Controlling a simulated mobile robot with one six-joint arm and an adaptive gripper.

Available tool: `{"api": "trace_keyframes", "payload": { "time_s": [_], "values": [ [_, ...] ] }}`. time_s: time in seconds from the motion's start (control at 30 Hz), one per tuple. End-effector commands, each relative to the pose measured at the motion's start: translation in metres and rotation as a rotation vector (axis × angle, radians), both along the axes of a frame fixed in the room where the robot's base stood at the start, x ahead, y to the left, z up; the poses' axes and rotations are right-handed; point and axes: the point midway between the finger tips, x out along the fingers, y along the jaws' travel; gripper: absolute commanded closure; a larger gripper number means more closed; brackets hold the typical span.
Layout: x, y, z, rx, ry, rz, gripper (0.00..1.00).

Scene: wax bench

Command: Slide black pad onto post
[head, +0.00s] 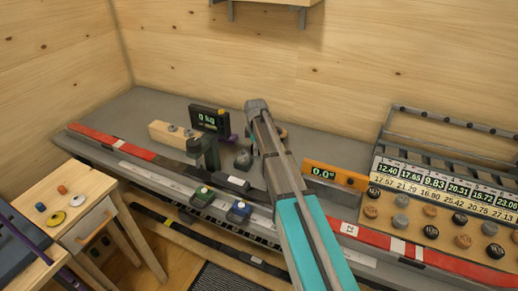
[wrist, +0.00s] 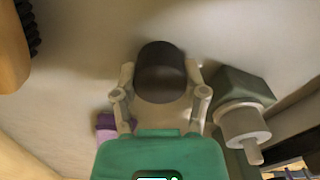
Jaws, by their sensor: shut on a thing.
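In the wrist view, a short black cylinder, which looks like the black pad (wrist: 160,78), sits between the two pale fingers of my gripper (wrist: 160,70). The fingers are closed against its sides. To the right, apart from the pad, is a dark grey-green block (wrist: 243,88) with a pale round collar and a thinner stub, which may be the post (wrist: 253,152). In the head view, my arm hides the gripper and pad. A dark grey upright fixture (head: 205,152) stands on the bench left of my arm; I cannot tell if it is the same block.
A purple object (wrist: 106,124) lies left of my gripper in the wrist view. On the bench (head: 140,105) are a wooden block (head: 172,133), a black display (head: 209,118) and an orange display (head: 335,175). A rack of round pads (head: 430,213) stands at right.

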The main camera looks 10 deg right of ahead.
Motion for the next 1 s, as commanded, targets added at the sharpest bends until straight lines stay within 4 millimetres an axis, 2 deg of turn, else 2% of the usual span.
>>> {"api": "trace_keyframes", "payload": {
  "time_s": [0.47, 1.0],
  "values": [
    [0.0, 0.0, 0.035, 0.0, -0.001, 0.0, 0.83],
    [-0.056, 0.002, 0.098, 0.0, -0.001, -0.001, 0.83]
  ]
}}
